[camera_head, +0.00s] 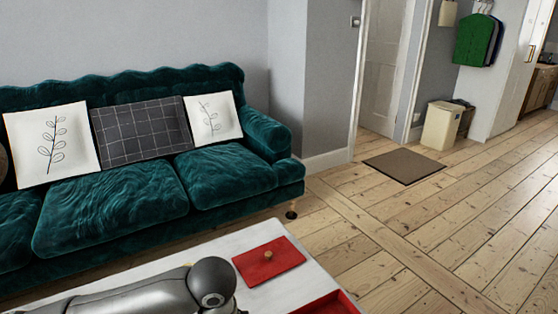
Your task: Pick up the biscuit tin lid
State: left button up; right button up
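The biscuit tin lid (272,266) is a flat red square with a small tan knob on top. It lies on the pale table (258,231), near its far right corner. A red open-topped tin (345,303) shows in part at the bottom edge, to the right of and nearer than the lid; the rest is cut off. My grey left arm (160,294) reaches in along the bottom, and its rounded joint is just left of the lid in the picture. Neither gripper's fingers show. My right arm is out of view.
A green sofa (110,222) with cushions stands behind the table. Bare floorboards (400,235) lie open to the right. A brown mat (404,166) lies by the doorway, and a cream bin (441,126) stands beyond it.

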aim_at(264, 263)
jog(key=k+l, duration=0.8)
